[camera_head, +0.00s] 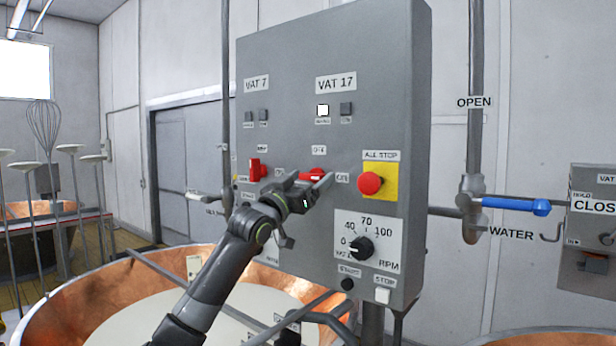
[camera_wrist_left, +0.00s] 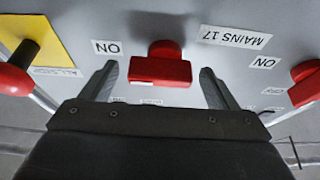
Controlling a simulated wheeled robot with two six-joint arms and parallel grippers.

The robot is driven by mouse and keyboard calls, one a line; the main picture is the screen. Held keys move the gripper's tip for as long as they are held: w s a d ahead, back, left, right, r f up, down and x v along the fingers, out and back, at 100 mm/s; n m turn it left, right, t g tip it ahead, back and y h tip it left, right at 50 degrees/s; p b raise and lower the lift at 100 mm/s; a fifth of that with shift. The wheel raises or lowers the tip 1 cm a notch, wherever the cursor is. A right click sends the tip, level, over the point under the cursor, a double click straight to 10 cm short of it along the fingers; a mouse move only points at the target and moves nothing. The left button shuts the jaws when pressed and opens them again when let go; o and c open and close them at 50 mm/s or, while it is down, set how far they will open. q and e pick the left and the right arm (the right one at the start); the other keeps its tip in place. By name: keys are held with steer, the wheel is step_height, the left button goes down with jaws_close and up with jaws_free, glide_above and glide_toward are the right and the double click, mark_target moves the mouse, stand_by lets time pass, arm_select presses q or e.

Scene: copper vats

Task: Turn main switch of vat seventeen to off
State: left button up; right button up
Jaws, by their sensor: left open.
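The red main switch of vat seventeen (camera_head: 312,173) sits on the grey control panel under the VAT 17 label (camera_head: 336,83). In the left wrist view its red handle (camera_wrist_left: 160,70) lies crosswise, and a MAINS 17 label (camera_wrist_left: 234,38) and an ON label (camera_wrist_left: 106,47) are beside it. My left gripper (camera_head: 308,183) is open in front of the panel, with one finger on each side of the switch handle. I cannot tell whether the fingers touch it. The gripper partly hides the switch in the head view. My right gripper is not in view.
A red VAT 7 switch (camera_head: 256,170) is left of the gripper. A red all-stop button (camera_head: 370,183) on a yellow plate is to its right. An RPM knob (camera_head: 360,248) is below. A lamp (camera_head: 323,110) under VAT 17 is white. A copper vat (camera_head: 70,310) stands below.

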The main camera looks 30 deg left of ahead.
arm_select(q)
steer(key=c, duration=1)
steer(key=n+y+b, duration=0.2)
steer(key=n+b, duration=0.3)
steer(key=n+g+y+b, duration=0.1)
steer(key=n+y+b, duration=0.2)
steer(key=n+b, duration=0.1)
steer(key=shift+s+d+n+b, duration=0.15)
steer(key=shift+n+b, duration=0.25)
steer(key=shift+n, duration=0.5)
steer(key=n+g+y+b, duration=0.1)
steer(key=n+b, duration=0.1)
steer(key=n, duration=0.1)
steer(key=shift+r+n, duration=0.1)
steer(key=shift+n, duration=0.2)
steer(key=n+g+y+b, duration=0.1)
steer(key=n, duration=0.2)
steer(key=shift+r+g+b, duration=0.15)
steer(key=shift+g+b, duration=0.15)
steer(key=shift+b, duration=0.05)
steer(key=n+b, duration=0.1)
steer(key=n, duration=0.1)
steer(key=shift+n+g, duration=0.3)
steer(key=shift+g, duration=0.1)
steer(key=shift+r+n+g+b, duration=0.15)
steer(key=shift+n+g+b, duration=0.3)
steer(key=shift+n, duration=0.75)
